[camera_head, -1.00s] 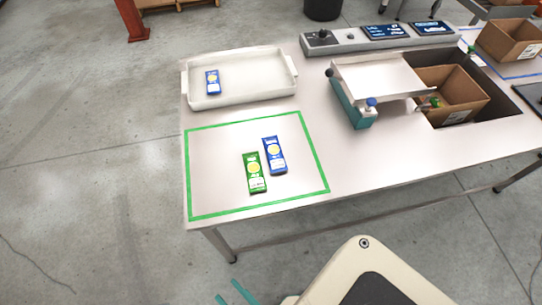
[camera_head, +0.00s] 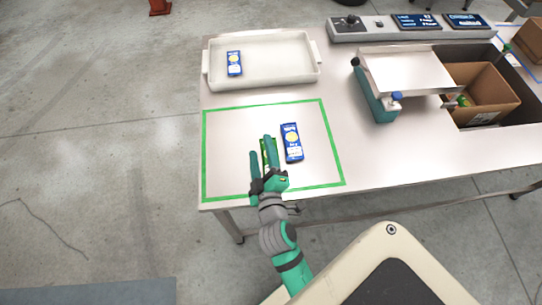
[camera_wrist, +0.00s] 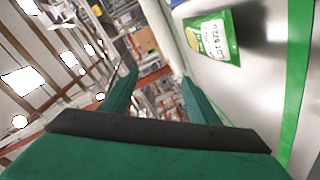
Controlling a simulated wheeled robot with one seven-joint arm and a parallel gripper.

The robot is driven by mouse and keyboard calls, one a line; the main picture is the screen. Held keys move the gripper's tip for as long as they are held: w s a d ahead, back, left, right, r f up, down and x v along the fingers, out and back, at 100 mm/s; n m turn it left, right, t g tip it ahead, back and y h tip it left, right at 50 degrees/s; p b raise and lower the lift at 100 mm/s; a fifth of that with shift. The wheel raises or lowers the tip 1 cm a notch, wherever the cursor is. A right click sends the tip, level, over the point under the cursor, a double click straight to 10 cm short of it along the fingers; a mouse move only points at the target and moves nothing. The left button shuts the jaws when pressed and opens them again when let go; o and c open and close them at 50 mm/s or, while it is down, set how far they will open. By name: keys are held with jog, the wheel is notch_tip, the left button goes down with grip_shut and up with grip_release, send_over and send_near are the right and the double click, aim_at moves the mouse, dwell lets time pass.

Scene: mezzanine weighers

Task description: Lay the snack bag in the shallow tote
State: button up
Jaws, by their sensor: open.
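A blue snack bag (camera_head: 291,143) lies flat inside the green taped rectangle on the table. A green snack bag (camera_head: 268,152) lies left of it, partly hidden behind my gripper in the head view; it also shows at the upper right of the wrist view (camera_wrist: 211,38). The shallow white tote (camera_head: 290,78) stands at the back left of the table, with another blue bag (camera_head: 234,63) lying in its left part. My gripper (camera_head: 261,146) is open and empty, its teal fingers in front of the green bag. I cannot tell whether it touches that bag.
The green tape outline (camera_head: 203,150) frames a mostly clear area of the table. To the right are a small weigher with a metal pan (camera_head: 405,70), a control panel with screens (camera_head: 410,24) and a cardboard box (camera_head: 480,92) in a recess. The tote's right part is free.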

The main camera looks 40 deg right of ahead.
jog(key=w+d+r+m+g+h, duration=0.1)
jog(key=d+r+m+g+h, duration=0.15)
jog(key=d+r, duration=0.35)
jog(key=w+d+r+m+g+h, duration=0.2)
jog(key=d+r+g+h, duration=0.15)
jog(key=d, duration=0.45)
jog(key=s+d+r+m+g+h, duration=0.1)
jog(key=s+d+r+m+g, duration=0.1)
jog(key=d, duration=0.2)
jog(key=m+g+y, duration=0.5)
jog(key=g+y, duration=0.2)
jog(key=y, duration=0.8)
send_over(265, 166)
jog(key=d, duration=0.2)
notch_tip(265, 166, down, 8)
jog(key=f, duration=0.5)
jog(key=shift+w+d+f, duration=0.15)
jog(key=shift+w, duration=0.1)
jog(key=shift+s+d+f, duration=0.15)
jog(key=shift+f, duration=2.5)
jog(key=shift+s, duration=0.1)
